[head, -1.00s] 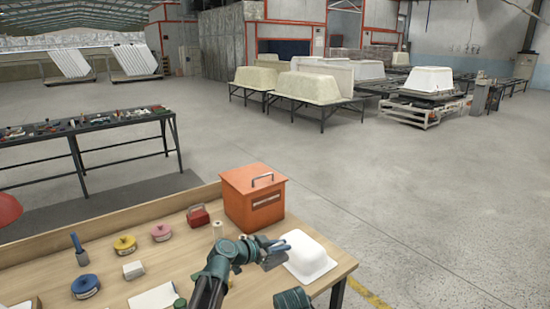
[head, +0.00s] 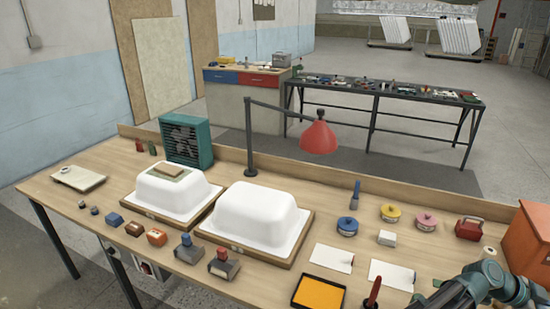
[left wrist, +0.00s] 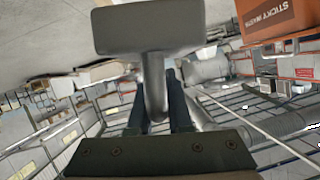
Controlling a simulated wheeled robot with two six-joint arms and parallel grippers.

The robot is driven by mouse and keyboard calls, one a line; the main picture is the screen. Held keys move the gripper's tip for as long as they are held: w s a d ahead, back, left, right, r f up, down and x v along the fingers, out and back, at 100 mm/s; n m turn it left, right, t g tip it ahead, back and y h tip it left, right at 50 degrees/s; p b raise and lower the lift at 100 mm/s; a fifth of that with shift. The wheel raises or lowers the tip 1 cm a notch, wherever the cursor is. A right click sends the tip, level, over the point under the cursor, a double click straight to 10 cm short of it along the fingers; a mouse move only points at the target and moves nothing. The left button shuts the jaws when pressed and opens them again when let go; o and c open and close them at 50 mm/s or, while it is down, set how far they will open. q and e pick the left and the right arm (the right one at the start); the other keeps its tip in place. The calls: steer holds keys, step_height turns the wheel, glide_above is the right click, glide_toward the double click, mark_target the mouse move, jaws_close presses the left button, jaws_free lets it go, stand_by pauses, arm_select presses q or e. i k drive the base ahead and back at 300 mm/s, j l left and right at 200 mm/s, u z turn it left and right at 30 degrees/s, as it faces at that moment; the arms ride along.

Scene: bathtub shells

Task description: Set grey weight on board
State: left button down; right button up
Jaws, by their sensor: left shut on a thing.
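In the left wrist view my left gripper (left wrist: 158,98) is shut on the stem of a grey weight (left wrist: 148,28), a flat-sided block that fills the upper middle. The weight is off the table, with the factory floor far behind it. In the head view only my left arm (head: 485,283) shows at the lower right corner; the gripper end and the weight are not clearly visible there. A small brown board (head: 171,171) lies on a greenish patch on top of the smaller white tub shell (head: 160,193). My right gripper is not in view.
A larger white shell (head: 254,217) stands beside it. A red lamp (head: 319,137) overhangs behind. Two grey blocks with blue (head: 188,251) and red (head: 223,266) handles stand in front. An orange tray (head: 318,292) and orange box (head: 530,238) are to the right.

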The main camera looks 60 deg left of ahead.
mark_target(170, 168)
steer(key=k+j+u, duration=0.15)
steer(key=u, duration=0.35)
steer(key=j+u, duration=0.65)
steer(key=u, duration=0.25)
steer(key=j+u, duration=0.15)
steer(key=u, duration=0.3)
steer(key=j+u, duration=0.2)
steer(key=u, duration=0.25)
steer(key=j+u, duration=0.2)
steer(key=u, duration=0.25)
steer(key=i+j+u, duration=0.1)
steer(key=u, duration=0.35)
steer(key=i+j, duration=0.3)
steer(key=i+j+z, duration=0.1)
steer(key=z, duration=0.35)
steer(key=i+j+z, duration=0.1)
steer(key=j+z, duration=0.15)
steer(key=z, duration=0.2)
steer(key=j+z, duration=0.25)
steer(key=z, duration=0.2)
steer(key=j+z, duration=0.25)
steer(key=z, duration=0.15)
steer(key=j+z, duration=0.25)
steer(key=z, duration=0.2)
steer(key=i+j+z, duration=0.3)
steer(key=i+l, duration=0.1)
steer(key=i, duration=0.05)
